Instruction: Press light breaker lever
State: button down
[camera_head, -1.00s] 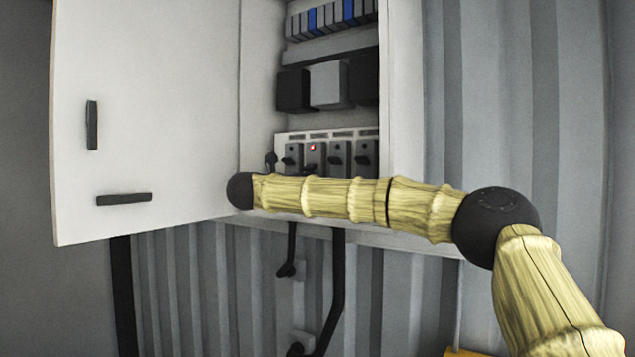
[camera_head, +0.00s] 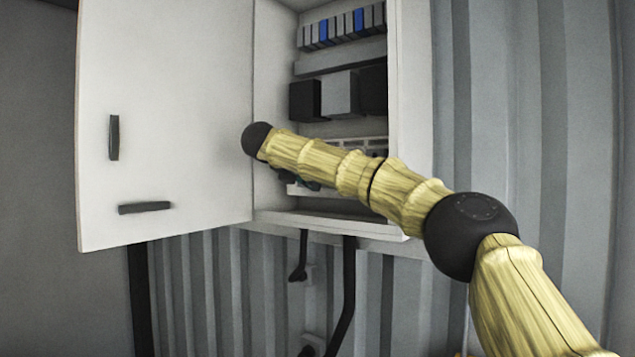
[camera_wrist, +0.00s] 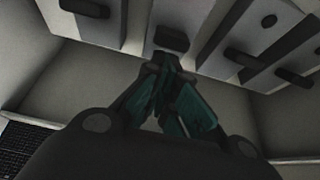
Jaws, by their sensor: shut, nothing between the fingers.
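A row of grey breakers with dark levers shows along the top of the wrist view. One lever (camera_wrist: 172,40) is just above my fingertips; whether they touch it I cannot tell. A second lever (camera_wrist: 85,8) is to its left and a third lever (camera_wrist: 245,58) to its right. No readable label shows which is the light breaker. My gripper (camera_wrist: 166,62) is shut and empty, its tips together. In the head view my arm hides most of the breaker row, and only the breaker panel's top strip (camera_head: 372,143) shows clearly.
The white cabinet (camera_head: 412,110) stands open on a corrugated wall. Its door (camera_head: 170,80) is swung out to the left, close to my wrist. Grey and black modules (camera_head: 340,92) sit above the breakers. A cabinet floor ledge (camera_head: 330,222) lies below.

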dwell(0.3)
jog(key=shift+r+p, duration=0.35)
jog(key=shift+r, duration=0.45)
jog(key=shift+r, duration=0.1)
